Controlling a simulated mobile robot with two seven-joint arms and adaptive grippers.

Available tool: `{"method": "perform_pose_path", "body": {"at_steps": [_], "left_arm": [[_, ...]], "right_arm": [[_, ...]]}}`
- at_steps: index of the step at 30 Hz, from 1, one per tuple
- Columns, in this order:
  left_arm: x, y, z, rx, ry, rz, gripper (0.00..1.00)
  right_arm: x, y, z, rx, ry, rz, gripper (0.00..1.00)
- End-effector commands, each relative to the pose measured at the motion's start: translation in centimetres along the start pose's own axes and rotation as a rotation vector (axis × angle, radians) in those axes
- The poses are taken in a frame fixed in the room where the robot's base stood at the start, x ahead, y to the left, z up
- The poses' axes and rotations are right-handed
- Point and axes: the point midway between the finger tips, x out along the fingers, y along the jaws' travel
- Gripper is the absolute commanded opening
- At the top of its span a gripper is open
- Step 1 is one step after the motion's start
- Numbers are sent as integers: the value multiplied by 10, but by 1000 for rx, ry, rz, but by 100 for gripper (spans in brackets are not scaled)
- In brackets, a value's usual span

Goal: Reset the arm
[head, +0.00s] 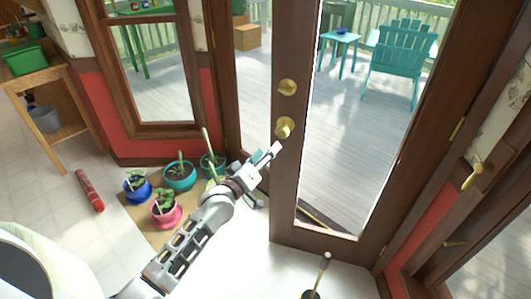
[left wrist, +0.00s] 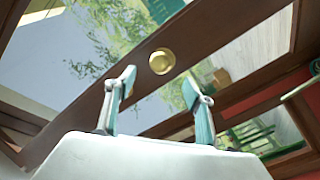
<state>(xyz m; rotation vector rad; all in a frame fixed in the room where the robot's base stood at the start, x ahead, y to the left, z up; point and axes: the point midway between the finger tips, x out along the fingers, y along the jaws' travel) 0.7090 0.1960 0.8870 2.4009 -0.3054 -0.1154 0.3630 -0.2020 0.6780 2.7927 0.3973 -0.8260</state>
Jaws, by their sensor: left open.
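My left arm reaches from the lower left of the head view toward the brown glass-paned door (head: 287,200). My left gripper (head: 268,157) is just left of the door's edge, below and beside the lower brass knob (head: 284,127). A second round brass fitting (head: 287,88) sits above that knob. In the left wrist view the two fingers of the gripper (left wrist: 160,95) stand apart with nothing between them. One brass fitting (left wrist: 161,61) shows beyond and between the fingertips. My right gripper is not in view.
Several potted plants, including one in a pink pot (head: 165,214), stand on a mat left of my forearm. A red rolled object (head: 89,190) lies on the floor. A wooden shelf (head: 45,90) stands at far left. A plunger-like stick (head: 322,275) stands near the door's foot.

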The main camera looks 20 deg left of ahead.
Motion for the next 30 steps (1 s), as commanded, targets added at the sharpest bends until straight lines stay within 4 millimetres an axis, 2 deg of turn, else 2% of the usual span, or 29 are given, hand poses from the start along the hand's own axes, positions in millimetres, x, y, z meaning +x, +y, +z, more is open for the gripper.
{"method": "perform_pose_path", "body": {"at_steps": [8,11,13,17,21,24,27,30], "left_arm": [[-1,-1,1,3,-2,-1,53],[-12,-7,15,30,-22,-15,53],[-31,-16,34,80,-53,-35,53],[-87,-38,86,224,-148,-86,53],[-159,-57,137,410,-270,-135,53],[-213,-67,166,539,-359,-159,53],[-261,-73,187,653,-443,-175,53],[-299,-76,200,741,-509,-183,53]], "right_arm": [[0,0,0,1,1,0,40],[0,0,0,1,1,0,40],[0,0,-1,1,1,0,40],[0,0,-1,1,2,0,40],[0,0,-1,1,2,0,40],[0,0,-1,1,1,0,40],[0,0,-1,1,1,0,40],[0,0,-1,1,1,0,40]]}}
